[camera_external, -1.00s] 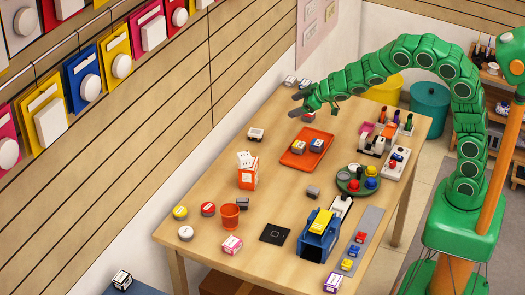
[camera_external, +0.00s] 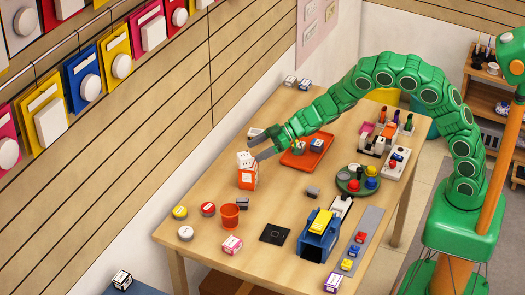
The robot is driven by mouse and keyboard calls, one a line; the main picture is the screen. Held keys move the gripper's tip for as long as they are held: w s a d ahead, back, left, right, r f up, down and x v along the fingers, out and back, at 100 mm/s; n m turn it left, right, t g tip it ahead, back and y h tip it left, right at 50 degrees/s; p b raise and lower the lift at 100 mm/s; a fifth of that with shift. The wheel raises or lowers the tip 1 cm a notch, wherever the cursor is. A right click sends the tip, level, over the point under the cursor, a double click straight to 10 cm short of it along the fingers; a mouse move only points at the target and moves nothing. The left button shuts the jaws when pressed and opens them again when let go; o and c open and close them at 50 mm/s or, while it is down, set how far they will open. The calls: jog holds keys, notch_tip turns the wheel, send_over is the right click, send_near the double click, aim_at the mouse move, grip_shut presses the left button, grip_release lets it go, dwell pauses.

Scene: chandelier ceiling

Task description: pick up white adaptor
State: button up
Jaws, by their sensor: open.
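Several small white blocks could be the white adaptor, and I cannot tell which one it is. White pieces (camera_external: 245,159) stick out of the top of an orange box (camera_external: 247,180) left of the table's middle. Another small white block (camera_external: 254,132) lies behind my gripper and is partly hidden by it. My gripper (camera_external: 257,149) is open and appears empty, with its fingers pointing left, close to the top right of the orange box. I cannot tell whether they touch anything.
A blue holder (camera_external: 316,240) and a green round tray (camera_external: 345,184) are to the right.

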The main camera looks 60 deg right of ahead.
aim_at(246, 155)
jog(key=shift+x, duration=3.75)
jog(key=shift+w+r, duration=0.1)
jog(key=shift+r, duration=0.05)
jog(key=c, duration=1.2)
